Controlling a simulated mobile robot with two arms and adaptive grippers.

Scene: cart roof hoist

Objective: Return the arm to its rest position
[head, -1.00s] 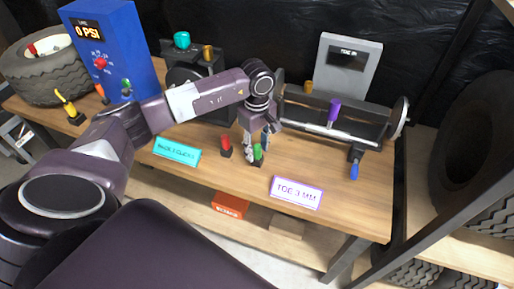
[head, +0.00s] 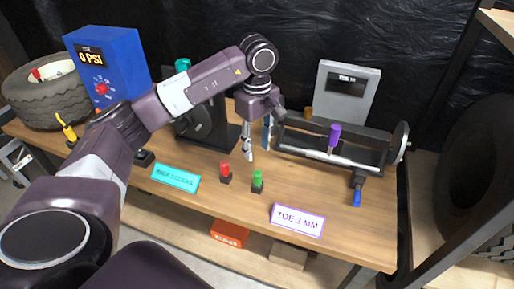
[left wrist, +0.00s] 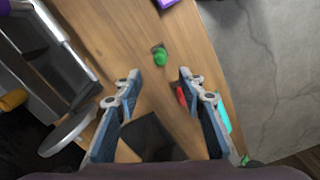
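My left arm (head: 190,90) reaches across the workbench from the left, bent at the elbow. My left gripper (head: 258,150) points down and hangs above the bench, behind the red and green pegs. In the left wrist view my left gripper (left wrist: 159,76) has its two fingers apart with nothing between them. The green-topped peg (head: 257,181) stands upright in front of the gripper, apart from it; it also shows beyond the fingertips in the left wrist view (left wrist: 160,58). My right gripper is not in view.
A red-topped peg (head: 225,171) stands left of the green one. A toe gauge machine (head: 330,150) with a purple knob is close on the right; a black machine (head: 203,118) is behind the arm. A blue PSI box (head: 108,60) and tire (head: 42,98) stand left.

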